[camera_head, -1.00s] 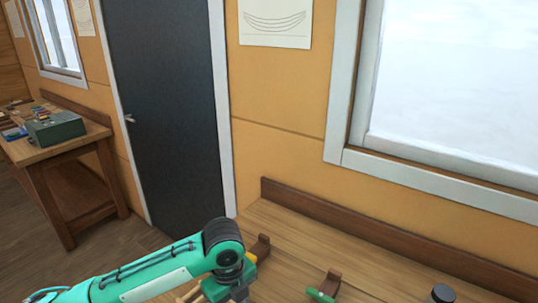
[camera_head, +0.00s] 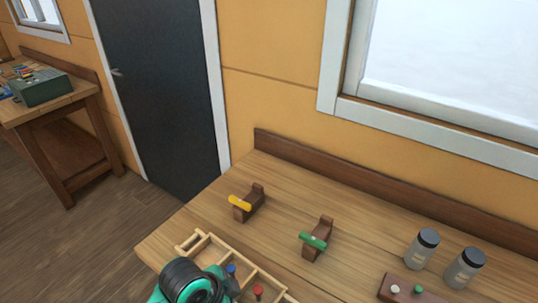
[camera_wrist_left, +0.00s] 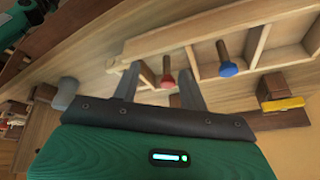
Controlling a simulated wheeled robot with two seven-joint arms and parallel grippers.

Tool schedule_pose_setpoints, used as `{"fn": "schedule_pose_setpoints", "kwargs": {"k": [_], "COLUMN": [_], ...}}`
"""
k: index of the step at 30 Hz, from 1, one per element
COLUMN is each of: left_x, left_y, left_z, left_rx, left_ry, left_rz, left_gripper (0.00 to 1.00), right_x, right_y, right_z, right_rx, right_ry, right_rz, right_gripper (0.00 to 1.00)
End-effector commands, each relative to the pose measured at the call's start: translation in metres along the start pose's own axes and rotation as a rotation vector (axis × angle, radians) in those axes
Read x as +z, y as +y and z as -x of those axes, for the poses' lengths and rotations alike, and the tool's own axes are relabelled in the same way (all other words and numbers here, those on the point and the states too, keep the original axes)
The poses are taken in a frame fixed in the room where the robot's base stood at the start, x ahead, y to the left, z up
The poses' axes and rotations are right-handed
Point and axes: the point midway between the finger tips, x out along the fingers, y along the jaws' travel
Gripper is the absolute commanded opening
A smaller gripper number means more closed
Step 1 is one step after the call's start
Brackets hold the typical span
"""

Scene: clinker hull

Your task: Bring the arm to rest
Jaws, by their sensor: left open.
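My left arm comes in at the bottom of the head view, with its dark, teal-ringed joint (camera_head: 192,284) beside the wooden tray. In the left wrist view my left gripper (camera_wrist_left: 160,72) is open, its two dark fingers apart with nothing held. A red-headed peg (camera_wrist_left: 167,78) shows between the fingers in the picture; it appears to stand in the tray beyond them. A blue-headed peg (camera_wrist_left: 228,67) is in a neighbouring compartment of the tray (camera_wrist_left: 205,22).
The bench's left back area is clear.

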Motion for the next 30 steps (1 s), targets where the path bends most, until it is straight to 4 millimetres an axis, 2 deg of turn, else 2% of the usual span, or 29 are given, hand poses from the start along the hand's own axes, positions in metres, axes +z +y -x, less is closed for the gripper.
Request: {"fn": "schedule_pose_setpoints", "kwargs": {"k": [8,15,25,26,30], "left_x": [0.059,0.121,0.189,0.193,0.203], "left_y": [0.019,0.039,0.066,0.065,0.058], "left_z": [0.003,0.015,0.038,0.034,-0.006], "left_rx": [-0.092,-0.198,-0.333,-0.338,-0.325], "left_ry": [-0.025,-0.091,-0.192,-0.197,-0.206], "left_rz": [0.397,0.713,0.993,1.004,0.996], "left_gripper": [0.44,0.44,0.44,0.44,0.44], "right_x": [0.0,-0.001,-0.001,-0.001,0.0], "right_y": [-0.001,-0.003,-0.003,-0.003,-0.003], "right_z": [0.0,0.0,0.0,0.0,0.0], "right_rx": [-0.001,-0.003,-0.003,-0.003,-0.003], "right_ry": [0.0,0.001,0.001,0.001,0.001], "right_rz": [-0.001,-0.001,-0.001,-0.001,-0.001], "right_gripper": [0.56,0.56,0.56,0.56,0.56]}}
